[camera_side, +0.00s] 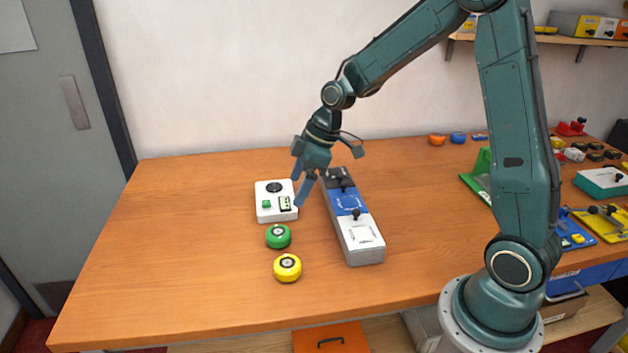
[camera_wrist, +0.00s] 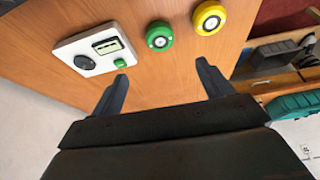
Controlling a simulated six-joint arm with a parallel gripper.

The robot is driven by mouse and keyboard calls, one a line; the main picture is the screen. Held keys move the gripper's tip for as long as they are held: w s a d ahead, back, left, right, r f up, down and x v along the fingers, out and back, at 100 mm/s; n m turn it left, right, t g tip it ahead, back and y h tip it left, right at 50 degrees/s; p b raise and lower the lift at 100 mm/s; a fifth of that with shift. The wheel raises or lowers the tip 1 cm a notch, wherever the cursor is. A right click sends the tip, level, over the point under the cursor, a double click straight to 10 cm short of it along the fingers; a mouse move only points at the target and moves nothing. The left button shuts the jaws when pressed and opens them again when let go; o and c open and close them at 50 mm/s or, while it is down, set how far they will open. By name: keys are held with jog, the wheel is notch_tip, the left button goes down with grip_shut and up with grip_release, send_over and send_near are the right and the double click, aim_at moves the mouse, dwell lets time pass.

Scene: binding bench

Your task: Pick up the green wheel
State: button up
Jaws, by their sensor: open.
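The green wheel (camera_side: 278,236) is a short round disc with a dark and light hub, lying flat on the wooden bench (camera_side: 190,240). In the wrist view the green wheel (camera_wrist: 159,35) lies ahead of the fingers, near the top middle. My gripper (camera_side: 300,192) is open and empty, above the bench and higher up the picture than the green wheel. Its two fingers (camera_wrist: 162,72) are spread apart in the wrist view, with bare wood between them. The gripper does not touch the wheel.
A yellow wheel (camera_side: 287,268) lies close to the green one. A white box (camera_side: 276,212) with a dark knob and green button stands just behind it. A long grey and blue fixture (camera_side: 363,240) stands to the right. The bench's left side is clear.

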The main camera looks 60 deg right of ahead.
send_over(279, 231)
jog(key=s+d, duration=0.1)
jog(key=s, duration=0.1)
jog(key=shift+w+d+f, duration=0.1)
jog(key=shift+w+f, duration=0.05)
jog(key=shift+f, duration=1.85)
jog(key=shift+w+d+f, duration=0.1)
jog(key=shift+f, duration=1.85)
jog(key=shift+a+f, duration=0.1)
jog(key=shift+f, duration=0.05)
jog(key=shift+x, duration=2.5)
jog(key=shift+s, duration=0.1)
jog(key=c, duration=1.1)
